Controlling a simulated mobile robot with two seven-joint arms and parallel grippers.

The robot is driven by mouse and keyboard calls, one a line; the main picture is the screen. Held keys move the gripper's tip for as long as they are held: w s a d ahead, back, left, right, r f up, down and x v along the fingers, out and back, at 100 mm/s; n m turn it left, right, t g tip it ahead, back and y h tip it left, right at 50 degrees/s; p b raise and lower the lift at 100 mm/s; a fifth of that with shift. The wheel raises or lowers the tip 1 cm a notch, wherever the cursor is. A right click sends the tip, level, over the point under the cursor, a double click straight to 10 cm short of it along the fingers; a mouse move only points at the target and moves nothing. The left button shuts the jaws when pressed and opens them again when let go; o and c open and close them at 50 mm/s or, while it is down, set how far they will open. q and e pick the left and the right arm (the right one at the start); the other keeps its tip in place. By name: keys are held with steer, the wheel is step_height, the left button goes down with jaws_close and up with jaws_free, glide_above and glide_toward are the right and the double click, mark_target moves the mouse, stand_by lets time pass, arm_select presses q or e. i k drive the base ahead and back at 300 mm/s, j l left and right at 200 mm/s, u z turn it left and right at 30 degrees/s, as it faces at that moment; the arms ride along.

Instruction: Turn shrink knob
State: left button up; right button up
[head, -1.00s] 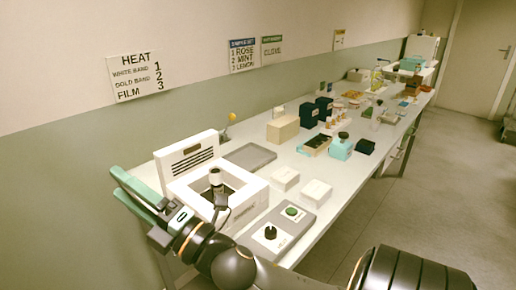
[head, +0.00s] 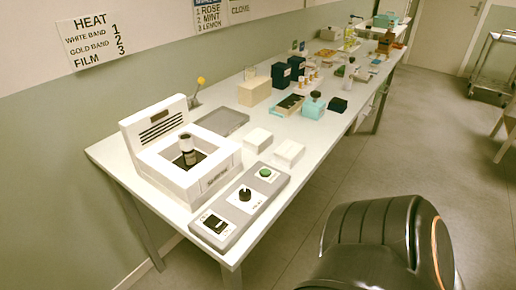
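The grey control panel (head: 228,216) lies along the front edge of the bench. Its black round knob (head: 245,193) with a white mark sits in the middle; its printed labels are too small to read. A green button (head: 265,173) is on the far end and a black switch (head: 215,224) on the near end. The white shrink machine (head: 205,183) stands beside the panel with its slotted lid up. A small bottle (head: 187,150), dark with a pale band, stands upright in its opening. Neither gripper is in view.
The wall sign (head: 93,38) reads HEAT: white band 1, gold band 2, film 3. Boxes and bottles fill the bench further back. The floor (head: 420,130) at right is open.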

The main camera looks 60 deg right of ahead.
mark_target(244, 195)
steer(key=l+z, duration=0.35)
steer(key=i+l+z, duration=0.1)
steer(key=l+z, duration=0.3)
steer(key=i+l+z, duration=0.1)
steer(key=z, duration=0.25)
steer(key=l, duration=0.1)
